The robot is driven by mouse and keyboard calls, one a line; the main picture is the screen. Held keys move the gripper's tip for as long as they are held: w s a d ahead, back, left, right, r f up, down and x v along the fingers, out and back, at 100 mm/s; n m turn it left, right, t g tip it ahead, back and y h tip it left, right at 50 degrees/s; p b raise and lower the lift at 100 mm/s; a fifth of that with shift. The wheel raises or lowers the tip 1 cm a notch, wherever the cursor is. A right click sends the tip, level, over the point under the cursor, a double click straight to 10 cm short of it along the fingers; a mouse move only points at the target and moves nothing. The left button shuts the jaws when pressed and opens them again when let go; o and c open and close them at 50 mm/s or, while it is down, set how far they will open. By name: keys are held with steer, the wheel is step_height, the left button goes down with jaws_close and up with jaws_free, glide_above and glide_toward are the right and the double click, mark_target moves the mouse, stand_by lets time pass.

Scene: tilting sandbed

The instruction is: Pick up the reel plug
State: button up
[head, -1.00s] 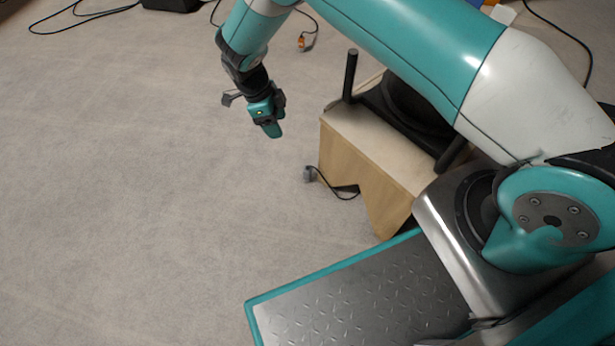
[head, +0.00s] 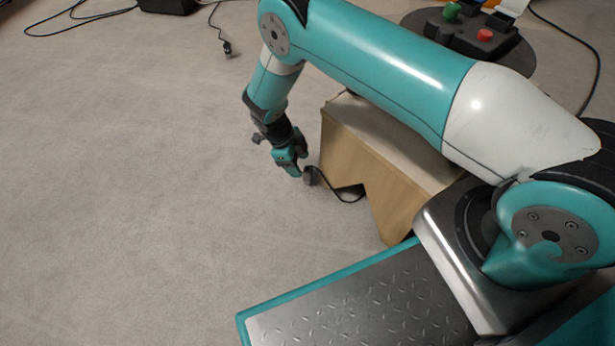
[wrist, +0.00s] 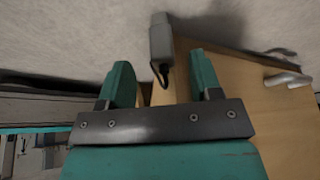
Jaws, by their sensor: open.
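The reel plug is a small grey plug (head: 308,176) on the carpet, close to the left side of the wooden box. Its dark cable runs right, towards the box's notched side. My gripper (head: 297,171) points down just left of the plug and overlaps it closely in the head view, so any contact there is unclear. In the wrist view, my gripper (wrist: 161,70) is open with nothing held. The plug (wrist: 161,38) shows beyond the fingertips, roughly in line with the gap between them. Its cable bends down towards that gap.
The wooden box (head: 360,150) stands immediately right of the plug, and its panel (wrist: 260,90) also sits beside the right finger. A black base with red and green knobs (head: 470,32) is at the upper right. Open carpet (head: 130,180) lies to the left.

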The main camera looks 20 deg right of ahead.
mark_target(306, 172)
steer(key=b+x, duration=0.4)
steer(key=x, duration=0.1)
steer(key=shift+d, duration=0.25)
steer(key=c, duration=1.1)
